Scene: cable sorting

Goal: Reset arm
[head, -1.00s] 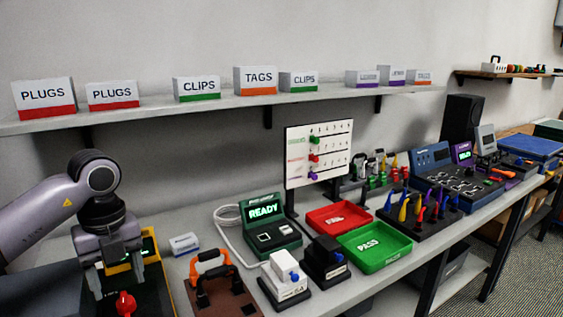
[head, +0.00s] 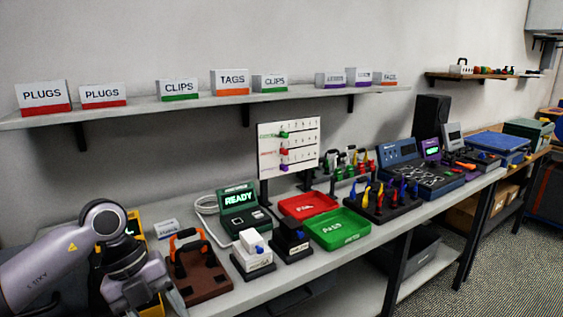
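My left arm comes in from the lower left, with its gripper (head: 140,292) at the bottom edge of the head view, left of the brown board. Its fingertips are not clear, so I cannot tell whether it is open or shut. It partly hides a yellow-edged tray (head: 134,228) behind it. My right gripper is not in view.
On the bench stand a brown board with an orange-and-black handled clamp (head: 187,252), a green READY device (head: 240,212), a red tray (head: 308,204), a green PASS tray (head: 342,229) and a tool rack (head: 380,203). Labelled boxes line the shelf (head: 200,104) above. Patterned floor lies at right.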

